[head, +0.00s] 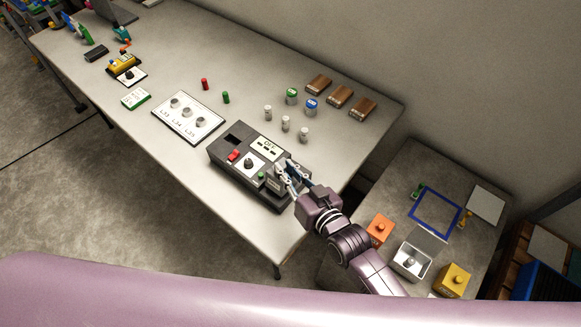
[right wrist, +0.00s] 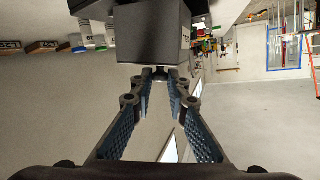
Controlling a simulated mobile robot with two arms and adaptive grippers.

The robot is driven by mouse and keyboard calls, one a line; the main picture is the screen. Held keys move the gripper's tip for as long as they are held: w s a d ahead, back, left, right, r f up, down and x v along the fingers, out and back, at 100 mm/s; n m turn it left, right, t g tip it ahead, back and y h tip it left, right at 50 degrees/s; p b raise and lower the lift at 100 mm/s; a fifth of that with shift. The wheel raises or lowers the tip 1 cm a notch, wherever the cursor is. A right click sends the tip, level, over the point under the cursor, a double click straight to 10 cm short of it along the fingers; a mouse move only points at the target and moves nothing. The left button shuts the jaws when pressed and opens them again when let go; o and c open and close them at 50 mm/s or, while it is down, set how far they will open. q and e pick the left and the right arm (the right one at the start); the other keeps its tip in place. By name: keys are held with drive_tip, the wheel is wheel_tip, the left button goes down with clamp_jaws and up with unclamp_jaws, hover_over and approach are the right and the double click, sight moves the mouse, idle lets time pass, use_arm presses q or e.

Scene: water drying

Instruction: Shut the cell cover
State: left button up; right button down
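A dark grey tester box (head: 225,157) lies on the long table. Its top carries a red part (head: 234,155), a black dial on a white plate (head: 249,163), a green button (head: 262,175) and a pale panel (head: 267,148). A dark rectangular recess (head: 234,139) shows at its left end. I cannot clearly tell the cell cover from the rest of the box. My right gripper (head: 283,169) is at the box's right part, fingers apart. In the right wrist view, a dark block (right wrist: 153,43) stands just beyond the fingertips (right wrist: 159,77); contact is unclear. My left gripper is out of view.
Several pale cylinders (head: 285,123), cans (head: 311,105) and brown blocks (head: 340,96) stand behind the box. A white plate with knobs (head: 188,117) lies to its left. A lower side table (head: 370,195) holds an orange block (head: 380,229) and a yellow block (head: 453,279). The table's front strip is clear.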

drive_tip(key=shift+s+a+f, duration=0.35)
drive_tip(key=shift+s+f, duration=0.3)
drive_tip(key=shift+s+a+f, duration=0.15)
drive_tip(key=shift+s+f, duration=0.05)
drive_tip(key=shift+s, duration=0.05)
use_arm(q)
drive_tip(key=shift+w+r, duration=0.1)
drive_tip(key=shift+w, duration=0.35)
use_arm(e)
drive_tip(key=shift+s+f, duration=0.1)
drive_tip(key=shift+f, duration=0.05)
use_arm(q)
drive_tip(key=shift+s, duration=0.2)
use_arm(e)
drive_tip(key=c, duration=1.9)
unclamp_jaws()
drive_tip(key=shift+s+a, duration=0.1)
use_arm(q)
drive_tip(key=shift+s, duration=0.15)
use_arm(e)
drive_tip(key=shift+s+d, duration=0.1)
drive_tip(key=shift+d, duration=0.2)
drive_tip(key=v, duration=0.7)
drive_tip(key=r+v, duration=0.1)
drive_tip(key=v, duration=0.3)
drive_tip(key=shift+s, duration=0.1)
